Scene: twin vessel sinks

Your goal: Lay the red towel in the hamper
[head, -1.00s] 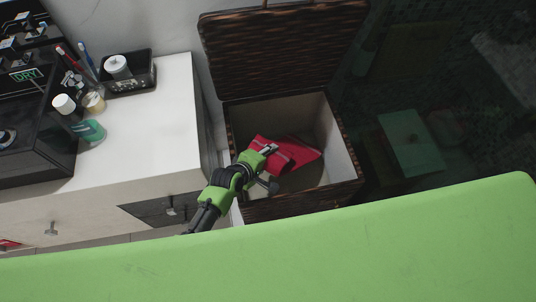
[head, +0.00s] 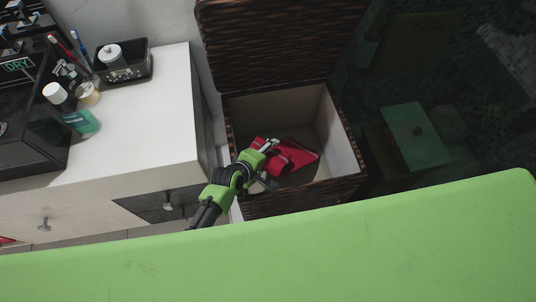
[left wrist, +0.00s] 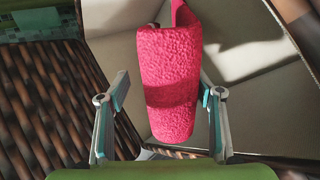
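The red towel (head: 298,157) is inside the wicker hamper (head: 346,188), near its front left part. How far it is above the hamper floor I cannot tell. In the left wrist view the towel (left wrist: 170,85) is a folded, textured strip between my fingers. My left gripper (head: 266,146) reaches over the hamper's front left rim, at the towel's left end. In the left wrist view my left gripper's fingers (left wrist: 162,115) are spread, with a clear gap between the left finger and the towel. My right gripper is not in view.
The hamper lid (head: 280,45) stands open at the back. A white counter (head: 150,115) with toiletries and a black tray (head: 125,66) is on the left. A dark area with a greenish box (head: 415,135) is on the right.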

